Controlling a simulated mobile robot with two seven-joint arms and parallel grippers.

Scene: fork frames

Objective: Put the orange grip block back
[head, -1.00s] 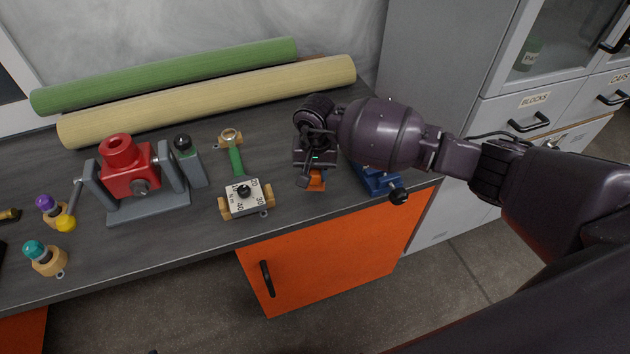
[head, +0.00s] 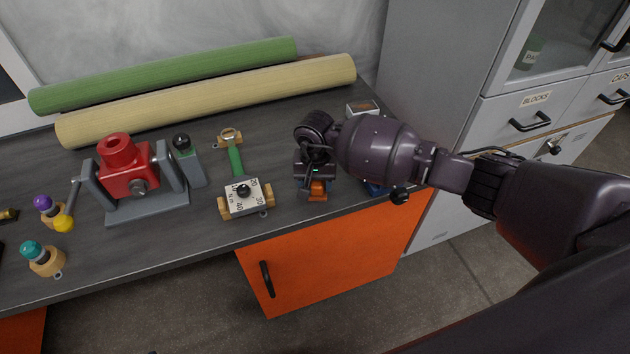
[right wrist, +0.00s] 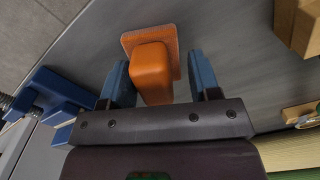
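The orange grip block (head: 318,190) stands on the dark bench top, mostly hidden behind my right gripper (head: 316,184) in the head view. In the right wrist view the orange block (right wrist: 151,72) has a wider base plate and a narrower raised grip. The two blue fingers of the right gripper (right wrist: 160,82) stand on either side of it, with a visible gap at the right finger. The gripper is open around the block. My left gripper is not in view.
A blue vise (head: 377,188) stands close to the right, partly hidden by my arm. A dial gauge block (head: 243,197) lies to the left. A red cylinder-topped device (head: 125,165) is farther left. Rolled mats (head: 210,100) lie along the back. A drawer labelled BLOCKS (head: 530,112) is shut.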

